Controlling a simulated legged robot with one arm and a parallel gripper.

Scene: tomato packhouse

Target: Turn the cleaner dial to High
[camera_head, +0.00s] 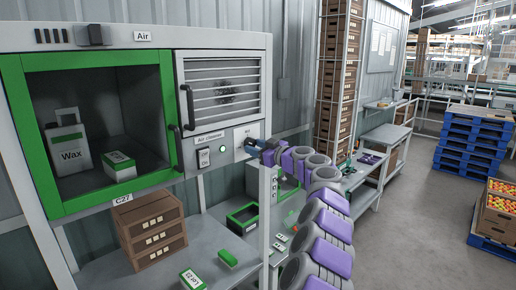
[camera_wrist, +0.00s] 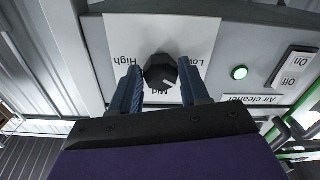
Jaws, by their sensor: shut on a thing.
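The cleaner dial (camera_wrist: 160,72) is a dark knob on a pale label plate, seen upside down in the wrist view. "High" is printed on its left, "Low" on its right, and "Mid" below it, partly hidden. A small pale mark on the knob lies toward its lower right, near "Mid". My gripper (camera_wrist: 160,82) has its two blue fingers on either side of the knob and is shut on it. In the head view my gripper (camera_head: 256,145) is at the right end of the air cleaner panel (camera_head: 222,150) and hides the dial.
A green-framed cabinet door (camera_head: 180,160) is at the left.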

